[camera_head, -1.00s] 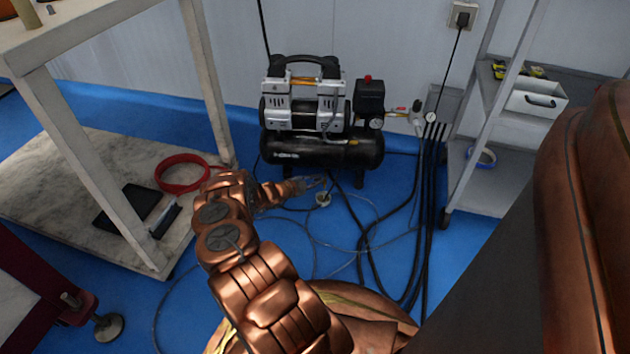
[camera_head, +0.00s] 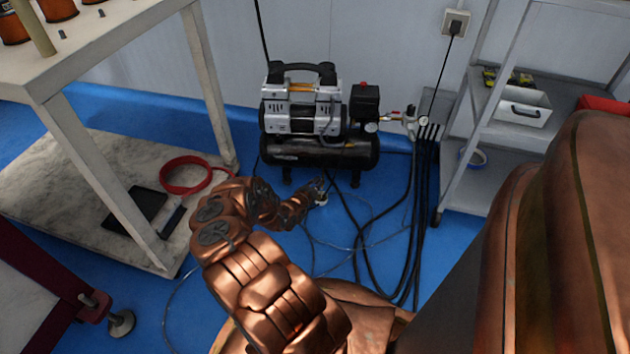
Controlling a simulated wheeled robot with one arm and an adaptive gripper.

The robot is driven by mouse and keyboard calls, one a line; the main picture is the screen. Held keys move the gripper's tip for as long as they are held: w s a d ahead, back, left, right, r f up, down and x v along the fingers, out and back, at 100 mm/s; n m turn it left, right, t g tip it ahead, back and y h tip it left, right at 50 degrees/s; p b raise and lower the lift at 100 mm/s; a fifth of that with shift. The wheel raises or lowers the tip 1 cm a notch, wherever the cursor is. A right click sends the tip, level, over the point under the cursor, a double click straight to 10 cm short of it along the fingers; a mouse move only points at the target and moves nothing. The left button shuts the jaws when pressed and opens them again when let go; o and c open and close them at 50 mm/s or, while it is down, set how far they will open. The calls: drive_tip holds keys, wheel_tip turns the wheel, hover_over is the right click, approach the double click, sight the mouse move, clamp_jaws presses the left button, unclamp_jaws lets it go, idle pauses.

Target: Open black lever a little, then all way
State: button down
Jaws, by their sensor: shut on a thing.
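The air compressor (camera_head: 318,150) stands on the blue floor against the wall, with a silver motor on top and a black tank below. My gripper (camera_head: 319,187) is low in front of the tank, below its underside, near a small pale round part (camera_head: 321,199). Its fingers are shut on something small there. The black lever cannot be made out; my fingers and wrist cover the spot, so its angle does not show.
Black hoses (camera_head: 425,200) run down the wall to the floor on the right, and thin cables lie under my arm. A white table (camera_head: 110,45) stands left, with a red ring (camera_head: 185,190) on its lower shelf. A grey rack (camera_head: 510,130) stands right.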

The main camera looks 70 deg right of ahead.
drive_tip(key=shift+s+a+n+t+p, duration=0.1)
drive_tip(key=shift+s+n+t+p, duration=0.15)
drive_tip(key=shift+n+t, duration=0.4)
drive_tip(key=shift+s+n+t+p, duration=0.25)
drive_tip(key=shift+n+t, duration=0.2)
drive_tip(key=shift+t, duration=0.3)
drive_tip(key=shift+s+f+n+t, duration=0.1)
drive_tip(key=shift+n+t, duration=0.4)
drive_tip(key=shift+t, duration=0.1)
drive_tip(key=c, duration=1.2)
unclamp_jaws()
drive_tip(key=shift+s+a+r, duration=0.1)
drive_tip(key=shift+a+r, duration=0.2)
drive_tip(key=shift+a, duration=0.25)
drive_tip(key=shift+v, duration=3.35)
